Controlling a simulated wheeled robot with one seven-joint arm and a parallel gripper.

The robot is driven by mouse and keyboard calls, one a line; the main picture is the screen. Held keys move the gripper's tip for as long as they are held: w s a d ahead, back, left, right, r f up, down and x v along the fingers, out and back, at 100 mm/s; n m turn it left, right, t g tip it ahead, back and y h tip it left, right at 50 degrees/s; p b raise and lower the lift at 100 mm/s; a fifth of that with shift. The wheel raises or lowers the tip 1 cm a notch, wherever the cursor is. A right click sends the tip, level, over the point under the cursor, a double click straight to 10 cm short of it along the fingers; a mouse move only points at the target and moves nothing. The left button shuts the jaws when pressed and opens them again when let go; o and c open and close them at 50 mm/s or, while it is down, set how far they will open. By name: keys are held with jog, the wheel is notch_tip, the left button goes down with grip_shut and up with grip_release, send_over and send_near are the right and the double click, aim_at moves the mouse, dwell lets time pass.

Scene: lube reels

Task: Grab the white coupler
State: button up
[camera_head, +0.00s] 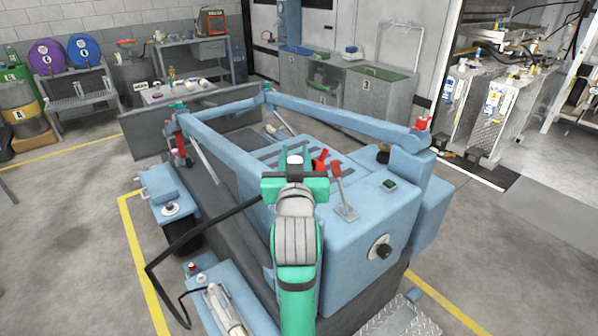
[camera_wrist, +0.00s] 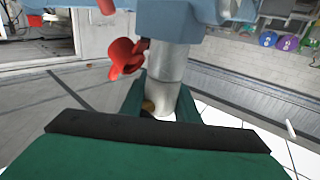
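My gripper (camera_head: 295,180) is green with a black bar and sits over the middle of the blue machine (camera_head: 345,235). Its two green fingers (camera_wrist: 162,104) stand apart in the wrist view. A pale grey-white cylinder (camera_wrist: 166,68) shows between them, with a brownish spot near its lower end. It meets a blue part (camera_wrist: 180,20) above. I cannot tell whether it is the white coupler or whether the fingers touch it. In the head view a small white piece (camera_head: 294,160) shows just beyond my gripper; my gripper partly hides that area.
Red levers (camera_head: 337,175) stand close to the right of my gripper; a red part (camera_wrist: 125,60) is left of the cylinder in the wrist view. Blue rails (camera_head: 350,115) frame the machine. A black hose (camera_head: 190,238) loops at left. Open floor (camera_head: 60,220) lies left.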

jog(key=shift+a, duration=0.3)
jog(key=shift+d, duration=0.1)
jog(key=shift+d, duration=0.1)
jog(key=shift+r, duration=0.2)
